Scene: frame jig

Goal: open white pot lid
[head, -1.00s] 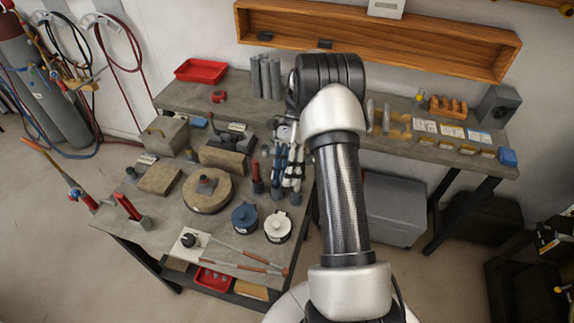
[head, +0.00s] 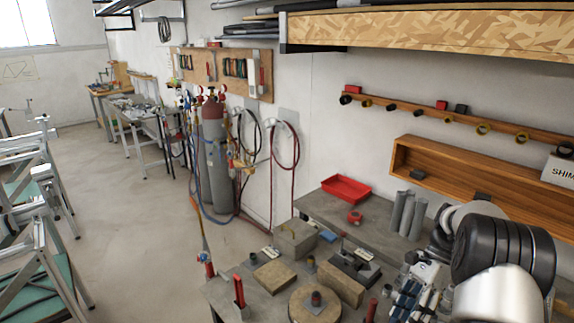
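The white pot and its lid are not in the current head view. The lower frame edge cuts off the front of the workbench (head: 262,308), where they stood in the earlier view. My arm fills the lower right corner, with its large dark joint and silver link in front of the bench. I cannot make out my gripper's fingers; they are hidden or outside the frame.
A red tray (head: 346,188), grey cylinders (head: 408,214), stone blocks (head: 274,277) and a round stone disc (head: 314,304) crowd the bench. Gas cylinders (head: 214,155) with hoses stand by the wall. A wooden shelf (head: 470,185) hangs above. Open floor (head: 130,225) lies to the left.

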